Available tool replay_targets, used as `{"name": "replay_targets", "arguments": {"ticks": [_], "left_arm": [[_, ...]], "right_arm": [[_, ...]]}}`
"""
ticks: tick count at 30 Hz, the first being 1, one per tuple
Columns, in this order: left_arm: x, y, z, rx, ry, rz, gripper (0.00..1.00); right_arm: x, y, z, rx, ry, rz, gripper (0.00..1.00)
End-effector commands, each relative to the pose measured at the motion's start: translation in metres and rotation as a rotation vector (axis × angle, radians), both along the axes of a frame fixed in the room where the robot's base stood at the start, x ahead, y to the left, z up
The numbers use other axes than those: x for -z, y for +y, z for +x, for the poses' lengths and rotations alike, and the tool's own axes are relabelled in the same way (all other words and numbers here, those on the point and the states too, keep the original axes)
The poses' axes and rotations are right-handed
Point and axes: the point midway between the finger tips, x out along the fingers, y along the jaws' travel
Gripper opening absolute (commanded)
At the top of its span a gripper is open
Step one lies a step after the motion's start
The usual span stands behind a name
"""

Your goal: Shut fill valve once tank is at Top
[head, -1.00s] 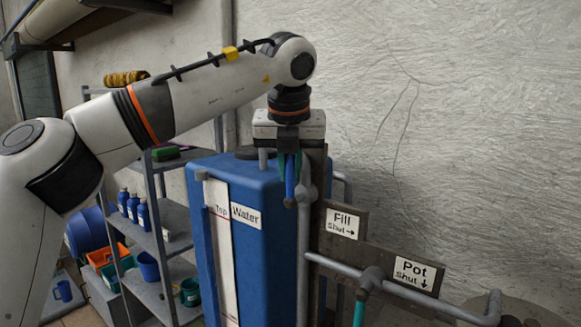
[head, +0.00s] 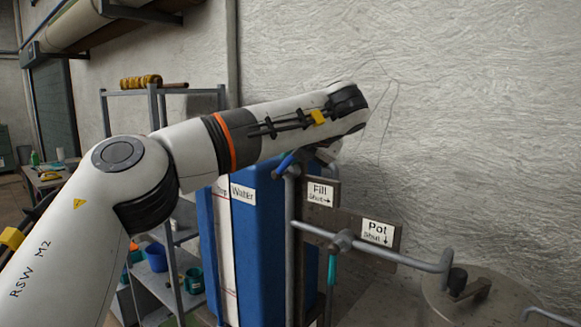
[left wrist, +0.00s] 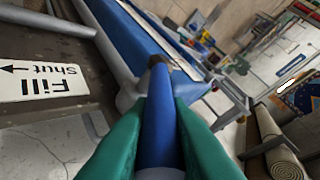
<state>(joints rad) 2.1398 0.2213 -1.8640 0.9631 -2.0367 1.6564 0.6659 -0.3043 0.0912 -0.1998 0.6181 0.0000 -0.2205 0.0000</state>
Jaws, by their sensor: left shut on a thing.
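The blue fill valve lever (head: 284,164) leans up and to the right beside the grey pipe, above the Fill sign (head: 321,192), whose Shut arrow points right. My left gripper (head: 306,157) is shut on the lever. In the left wrist view, the green fingers (left wrist: 158,122) press on both sides of the lever (left wrist: 157,92). The blue water tank (head: 258,265) stands behind. Its white level strip (head: 227,255) shows in part; my arm covers its top and part of the Top mark, and I cannot read the water level. My right gripper is out of view.
The Pot sign (head: 378,232) and a teal lever (head: 331,268) hanging from the lower pipe (head: 410,262) are close below. A round metal lid (head: 500,305) is at the lower right. A shelf (head: 160,285) with tubs stands left of the tank.

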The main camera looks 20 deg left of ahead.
Motion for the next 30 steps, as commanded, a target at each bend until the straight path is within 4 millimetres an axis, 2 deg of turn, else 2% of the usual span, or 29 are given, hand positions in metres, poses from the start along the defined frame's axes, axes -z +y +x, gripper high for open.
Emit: {"name": "replay_targets", "arguments": {"ticks": [1, 10, 18, 24, 30], "left_arm": [[0.013, -0.004, 0.0, 0.002, -0.015, 0.045, 0.0], [0.03, -0.013, -0.002, 0.003, -0.113, 0.313, 0.0], [0.043, -0.019, -0.005, 0.001, -0.192, 0.534, 0.0], [0.05, -0.02, -0.005, 0.002, -0.237, 0.661, 0.0], [0.053, -0.021, -0.005, 0.003, -0.266, 0.744, 0.0]], "right_arm": [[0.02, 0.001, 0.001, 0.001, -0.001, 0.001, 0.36], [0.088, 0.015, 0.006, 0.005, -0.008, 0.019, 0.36], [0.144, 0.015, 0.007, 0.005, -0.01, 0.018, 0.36], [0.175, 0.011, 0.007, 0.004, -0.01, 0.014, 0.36], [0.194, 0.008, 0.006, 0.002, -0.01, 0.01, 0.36]]}}
